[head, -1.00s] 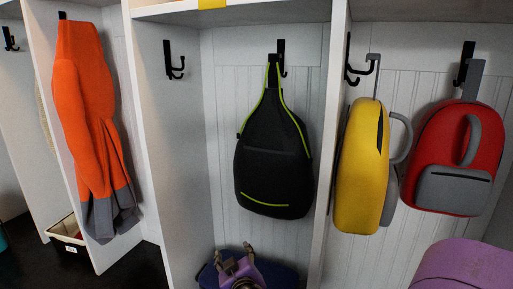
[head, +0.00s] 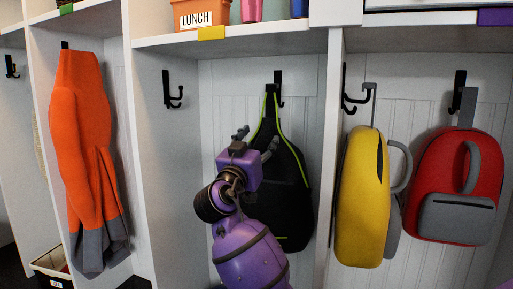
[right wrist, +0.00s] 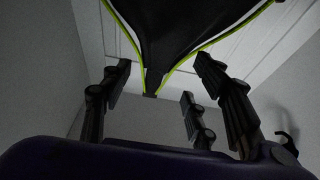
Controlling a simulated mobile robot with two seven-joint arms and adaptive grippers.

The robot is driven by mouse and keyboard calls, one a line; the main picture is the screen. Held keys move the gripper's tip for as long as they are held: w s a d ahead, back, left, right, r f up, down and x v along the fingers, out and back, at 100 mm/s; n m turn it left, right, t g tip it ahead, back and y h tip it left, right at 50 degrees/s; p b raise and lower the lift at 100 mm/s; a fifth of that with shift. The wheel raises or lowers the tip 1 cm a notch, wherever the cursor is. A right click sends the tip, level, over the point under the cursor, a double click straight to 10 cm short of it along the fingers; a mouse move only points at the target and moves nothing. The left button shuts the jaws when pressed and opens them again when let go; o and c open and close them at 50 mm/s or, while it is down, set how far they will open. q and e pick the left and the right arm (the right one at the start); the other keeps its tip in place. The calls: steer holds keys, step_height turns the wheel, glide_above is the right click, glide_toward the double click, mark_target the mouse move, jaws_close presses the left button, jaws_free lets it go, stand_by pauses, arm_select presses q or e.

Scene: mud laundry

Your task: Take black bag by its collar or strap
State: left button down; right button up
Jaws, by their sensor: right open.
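The black bag (head: 294,205) with yellow-green piping hangs from a black hook (head: 279,88) in the middle cubby. Its narrow strap runs up to the hook. My right gripper (head: 256,140) is open in front of the bag's upper left part, below the hook, and covers part of the bag. In the right wrist view, the bag (right wrist: 182,28) narrows to its strap end, which appears between the spread fingers of my right gripper (right wrist: 160,78). The fingers do not close on it; whether they touch it I cannot tell. My left gripper is not in view.
A yellow bag (head: 361,205) and a red backpack (head: 455,160) hang in the right cubby. An orange jacket (head: 85,150) hangs on the left. White dividers flank the middle cubby. A shelf above holds an orange lunch bin (head: 203,15).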

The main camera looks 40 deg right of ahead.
mark_target(268, 128)
steer(key=x, duration=0.7)
steer(key=shift+r, duration=0.1)
steer(key=shift+w+d+r, duration=0.2)
steer(key=shift+r, duration=0.05)
steer(key=shift+x, duration=0.85)
steer(key=shift+d+f, duration=0.1)
steer(key=shift+d, duration=0.45)
steer(key=shift+o, duration=0.2)
steer(key=shift+f, duration=0.1)
steer(key=shift+a+f, duration=0.1)
steer(key=c, duration=0.9)
